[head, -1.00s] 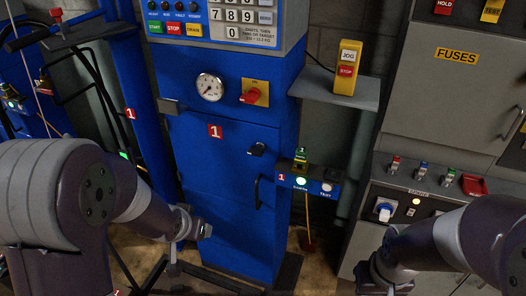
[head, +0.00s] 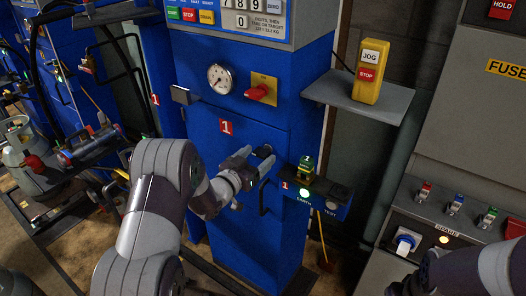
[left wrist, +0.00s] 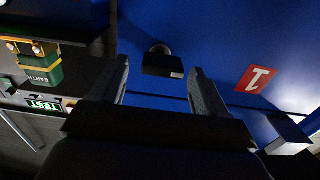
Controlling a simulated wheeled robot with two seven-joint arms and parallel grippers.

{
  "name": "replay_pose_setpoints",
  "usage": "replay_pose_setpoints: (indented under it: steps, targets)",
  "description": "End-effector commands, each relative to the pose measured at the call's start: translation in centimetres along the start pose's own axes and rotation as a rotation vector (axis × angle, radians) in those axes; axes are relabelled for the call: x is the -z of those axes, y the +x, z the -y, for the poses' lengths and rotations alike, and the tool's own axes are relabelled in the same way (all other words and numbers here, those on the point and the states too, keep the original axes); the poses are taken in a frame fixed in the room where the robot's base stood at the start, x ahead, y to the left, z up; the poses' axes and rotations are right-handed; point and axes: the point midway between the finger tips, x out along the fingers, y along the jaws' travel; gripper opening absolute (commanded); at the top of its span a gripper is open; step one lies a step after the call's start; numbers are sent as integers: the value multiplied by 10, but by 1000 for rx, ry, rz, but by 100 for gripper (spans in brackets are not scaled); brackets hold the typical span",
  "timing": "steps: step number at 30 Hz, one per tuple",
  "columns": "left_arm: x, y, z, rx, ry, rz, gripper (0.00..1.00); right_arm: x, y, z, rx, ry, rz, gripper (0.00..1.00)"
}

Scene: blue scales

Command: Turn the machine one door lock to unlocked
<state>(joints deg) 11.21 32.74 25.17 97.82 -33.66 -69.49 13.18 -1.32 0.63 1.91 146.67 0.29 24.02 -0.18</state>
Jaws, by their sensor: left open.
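The machine one door lock (head: 264,151) is a small black knob on the blue cabinet door (head: 215,160), whose red plate reads 1. In the left wrist view the lock (left wrist: 161,62) is a dark block between and beyond my fingertips. My left gripper (head: 259,157) is open in front of the door, its fingers pointing at the lock, one to each side of it. I cannot tell whether they touch it. The lock's turn position is unclear. My right arm (head: 465,272) shows at the lower right; its gripper is not in view.
A red switch (head: 257,92) and a gauge (head: 220,78) are above. A jog/stop box (head: 370,70) stands on a grey shelf.

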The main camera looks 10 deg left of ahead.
Motion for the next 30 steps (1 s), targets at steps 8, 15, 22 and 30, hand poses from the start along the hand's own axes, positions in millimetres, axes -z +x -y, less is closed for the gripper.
replay_pose_setpoints:
  steps: [8,15,22,30]
  targets:
    - [0,29,0,1,1,1,74,0,-3,0,0,0,0,0]
    - [0,29,0,2,0,1,68,0,-3,0,0,0,0,0]
    - [0,29,0,2,0,1,23,0,-3,0,0,0,0,0]
    - [-2,29,0,2,43,1,23,-1,5,0,0,0,0,0]
